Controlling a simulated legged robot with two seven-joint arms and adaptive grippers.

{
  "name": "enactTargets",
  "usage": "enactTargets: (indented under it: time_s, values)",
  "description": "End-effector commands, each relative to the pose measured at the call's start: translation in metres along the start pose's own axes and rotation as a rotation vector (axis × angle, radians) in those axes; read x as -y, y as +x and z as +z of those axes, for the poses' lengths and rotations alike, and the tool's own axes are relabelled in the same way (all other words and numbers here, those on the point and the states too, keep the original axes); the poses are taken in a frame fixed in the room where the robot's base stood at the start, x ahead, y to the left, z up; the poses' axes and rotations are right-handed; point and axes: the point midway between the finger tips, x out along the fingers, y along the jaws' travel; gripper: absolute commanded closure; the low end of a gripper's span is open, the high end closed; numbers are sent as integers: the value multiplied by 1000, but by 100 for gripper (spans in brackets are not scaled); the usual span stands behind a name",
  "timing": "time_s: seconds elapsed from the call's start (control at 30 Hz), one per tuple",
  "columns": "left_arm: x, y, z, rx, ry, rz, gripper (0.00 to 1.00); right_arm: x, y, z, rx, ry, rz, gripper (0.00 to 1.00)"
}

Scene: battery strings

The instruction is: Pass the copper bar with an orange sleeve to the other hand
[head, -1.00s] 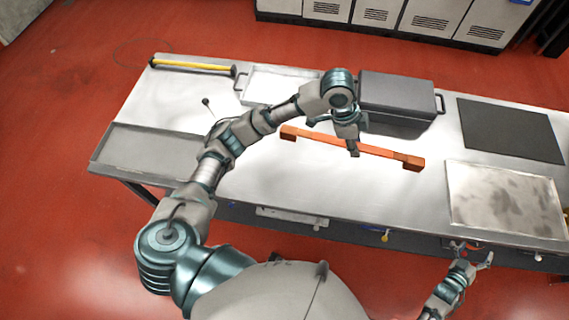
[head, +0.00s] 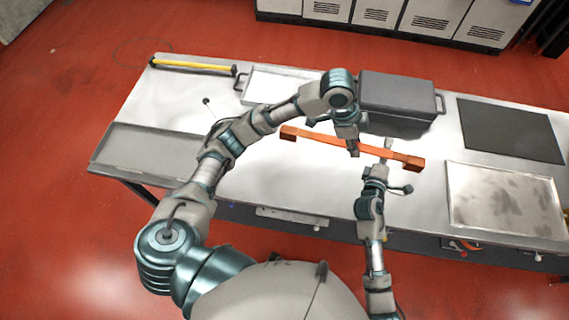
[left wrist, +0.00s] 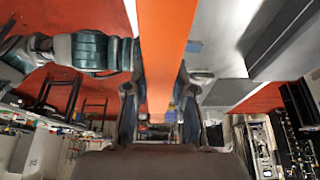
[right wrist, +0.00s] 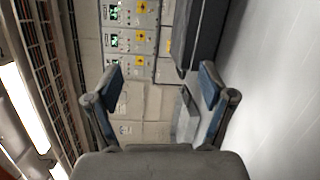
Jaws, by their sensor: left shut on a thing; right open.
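The copper bar with an orange sleeve (head: 376,150) is held above the table, with copper-brown blocks at both ends. My left gripper (head: 352,147) is shut on the sleeve near its middle. The sleeve (left wrist: 165,50) runs between the left fingers in the left wrist view. My right gripper (head: 385,155) has its tips by the bar's right half, short of the right end block. In the right wrist view the right gripper (right wrist: 160,85) is open with nothing between its fingers. I cannot tell whether it touches the bar.
A dark grey box (head: 398,95) with handles stands behind the bar. A black mat (head: 510,130) and a stained metal plate (head: 505,198) lie to the right. A white tray (head: 280,85), a yellow bar (head: 192,66) and a grey tray (head: 145,150) are on the left.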

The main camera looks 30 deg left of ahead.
Motion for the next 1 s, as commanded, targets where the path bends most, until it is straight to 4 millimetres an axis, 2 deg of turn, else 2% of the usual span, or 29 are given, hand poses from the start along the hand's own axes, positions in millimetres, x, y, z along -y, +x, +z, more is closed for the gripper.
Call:
enactTargets:
  time_s: [0.03, 0.1, 0.17, 0.2, 0.27, 0.3, 0.4, 0.43, 0.5, 0.6, 0.7, 0.87, 1.0]
  values:
    - [0, -1, -1, -3, 1, -2, 100, -14, -4, -32, -29, -66, -26, 19]
    - [0, -1, -1, -3, 1, -2, 100, -25, -18, -75, -78, -195, -80, 19]
    - [0, -1, -1, -3, 1, -2, 100, -31, -34, -110, -129, -324, -125, 19]
    - [0, -1, -1, -3, 1, -2, 100, -34, -48, -133, -167, -420, -152, 19]
    - [0, -2, -1, -3, 1, -2, 100, -36, -72, -164, -230, -584, -188, 19]
    - [0, -2, -1, -3, 1, -2, 100, -36, -90, -183, -274, -706, -209, 19]
    - [0, -2, -1, -3, 1, -2, 100, -31, -139, -218, -378, -1035, -243, 19]
    - [0, -2, -1, -3, 1, -2, 100, -38, -153, -224, -391, -1124, -223, 19]
    - [0, -1, -1, -2, 1, -2, 100, -66, -177, -229, -381, -1244, -137, 19]
    - [0, -1, -2, -2, 1, -2, 100, -98, -202, -231, -349, -1337, -32, 19]
    - [0, -1, -3, -1, 1, -2, 100, -119, -220, -230, -323, -1395, 39, 19]
    - [0, 0, -3, -1, 1, -2, 100, -131, -228, -230, -302, -1437, 85, 19]
    - [0, -1, -2, -2, 1, -2, 100, -129, -212, -235, -298, -1440, 86, 19]
